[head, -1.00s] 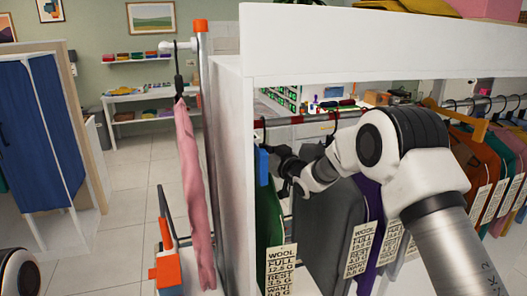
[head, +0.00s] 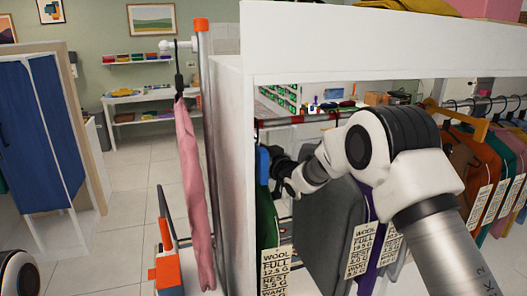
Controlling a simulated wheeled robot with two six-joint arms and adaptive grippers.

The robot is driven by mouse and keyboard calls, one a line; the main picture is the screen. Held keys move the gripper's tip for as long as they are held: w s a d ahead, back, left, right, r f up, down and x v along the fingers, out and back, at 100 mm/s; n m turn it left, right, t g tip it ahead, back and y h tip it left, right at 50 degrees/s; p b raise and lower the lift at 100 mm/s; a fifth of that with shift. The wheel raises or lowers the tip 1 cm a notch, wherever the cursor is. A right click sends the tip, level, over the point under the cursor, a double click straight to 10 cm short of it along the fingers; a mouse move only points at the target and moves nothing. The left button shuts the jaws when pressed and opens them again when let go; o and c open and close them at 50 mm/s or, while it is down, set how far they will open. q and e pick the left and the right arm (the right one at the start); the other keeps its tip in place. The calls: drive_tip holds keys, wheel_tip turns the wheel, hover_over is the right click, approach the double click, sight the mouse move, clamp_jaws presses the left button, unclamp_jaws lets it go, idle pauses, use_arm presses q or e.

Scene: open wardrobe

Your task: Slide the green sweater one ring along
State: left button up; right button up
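The green sweater (head: 265,212) hangs inside the open wardrobe, close to its left side wall, with a white tag marked WOOL (head: 274,272) low on it. A blue block (head: 263,165) shows at the top of the sweater. The rail (head: 316,119) above carries red ring-like marks, one near the sweater. My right arm reaches in from the right, and its dark gripper (head: 279,170) is beside the blue block, apparently touching or nearly so. Its fingertips are too small and overlapped to read as open or shut. My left gripper is out of view.
A dark grey garment (head: 328,232) hangs just right of the green sweater, with purple (head: 370,205) behind my arm. Several tagged garments hang further right on hangers. The wardrobe's side wall (head: 232,170) bounds the left. A pink garment (head: 192,190) hangs outside it.

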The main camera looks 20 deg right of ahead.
drive_tip(key=shift+f, duration=0.15)
drive_tip(key=v, duration=1.2)
